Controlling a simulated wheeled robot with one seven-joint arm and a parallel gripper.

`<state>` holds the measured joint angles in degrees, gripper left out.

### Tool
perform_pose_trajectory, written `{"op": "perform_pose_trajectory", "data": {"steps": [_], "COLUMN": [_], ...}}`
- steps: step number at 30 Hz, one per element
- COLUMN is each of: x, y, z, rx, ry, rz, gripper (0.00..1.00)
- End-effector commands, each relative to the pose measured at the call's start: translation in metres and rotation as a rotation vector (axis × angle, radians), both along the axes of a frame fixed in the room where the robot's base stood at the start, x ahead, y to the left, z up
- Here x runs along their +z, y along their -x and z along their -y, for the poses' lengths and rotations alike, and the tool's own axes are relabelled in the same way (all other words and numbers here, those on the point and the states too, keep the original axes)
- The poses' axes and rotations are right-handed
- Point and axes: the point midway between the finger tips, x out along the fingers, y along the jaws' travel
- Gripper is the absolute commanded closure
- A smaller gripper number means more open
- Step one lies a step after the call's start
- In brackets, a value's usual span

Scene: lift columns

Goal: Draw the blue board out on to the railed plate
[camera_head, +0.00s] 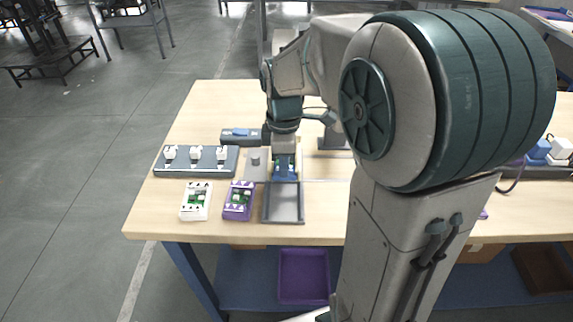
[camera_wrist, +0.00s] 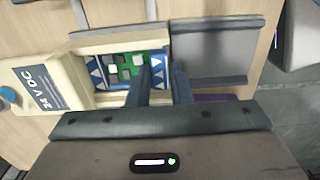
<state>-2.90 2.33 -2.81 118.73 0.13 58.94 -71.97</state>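The blue board (camera_wrist: 118,68), with white triangles at its ends and a green middle, lies in a cream housing (camera_wrist: 78,92) in the wrist view. In the head view it shows partly under my arm (camera_head: 285,174). The grey railed plate (camera_wrist: 208,56) adjoins the housing's open right end and is empty; in the head view it is the plate nearest the table's front edge (camera_head: 284,202). My gripper (camera_wrist: 161,72) is open. I cannot tell whether either finger touches.
A white board (camera_head: 196,201) and a purple board (camera_head: 239,200) lie left of the plate. A grey panel with white knobs (camera_head: 196,160) stands behind them. The housing carries a "24 VDC" label (camera_wrist: 40,84). A purple bin (camera_head: 303,276) sits below the table.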

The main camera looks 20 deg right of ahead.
Motion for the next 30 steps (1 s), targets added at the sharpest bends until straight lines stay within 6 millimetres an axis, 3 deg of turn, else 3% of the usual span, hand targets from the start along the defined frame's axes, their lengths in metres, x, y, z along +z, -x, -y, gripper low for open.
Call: {"op": "perform_pose_trajectory", "data": {"steps": [8,30], "x": [0.000,0.000], "y": [0.001,0.033], "z": [-0.001,-0.011], "rx": [0.000,0.000], "ry": [0.000,0.000], "rz": [0.000,0.000], "gripper": [0.96,0.96]}}
